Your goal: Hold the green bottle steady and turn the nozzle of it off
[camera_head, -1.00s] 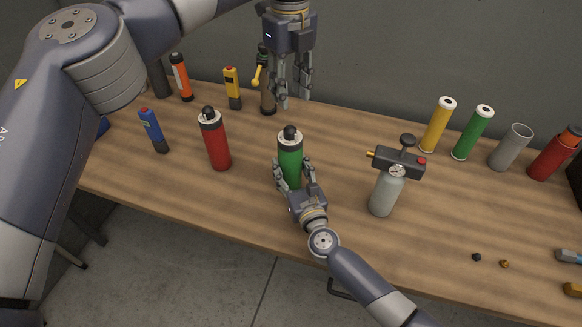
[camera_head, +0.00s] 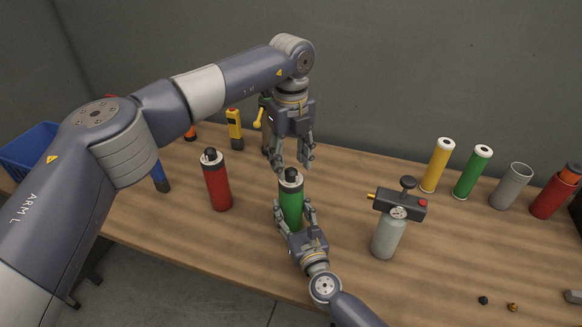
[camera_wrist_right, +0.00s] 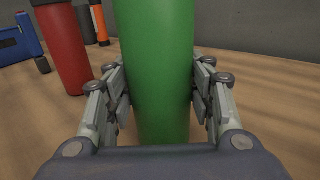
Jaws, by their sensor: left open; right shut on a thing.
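The green bottle (camera_head: 291,203) stands upright on the wooden table, with a dark nozzle (camera_head: 291,175) on top. My right gripper (camera_head: 296,216) comes from the near side and is shut around the bottle's body. The right wrist view shows the green bottle (camera_wrist_right: 157,65) between the two fingers. My left gripper (camera_head: 306,163) points down just above and slightly behind the nozzle. It is open and empty, and its fingertips look close to the nozzle; I cannot tell if they touch it.
A red bottle (camera_head: 218,184) stands to the left. A grey canister with a pump head (camera_head: 386,238) stands to the right. Yellow (camera_head: 437,165) and green (camera_head: 472,172) tubes and a grey cup (camera_head: 510,187) stand further right. A blue bin (camera_head: 32,150) is at the far left.

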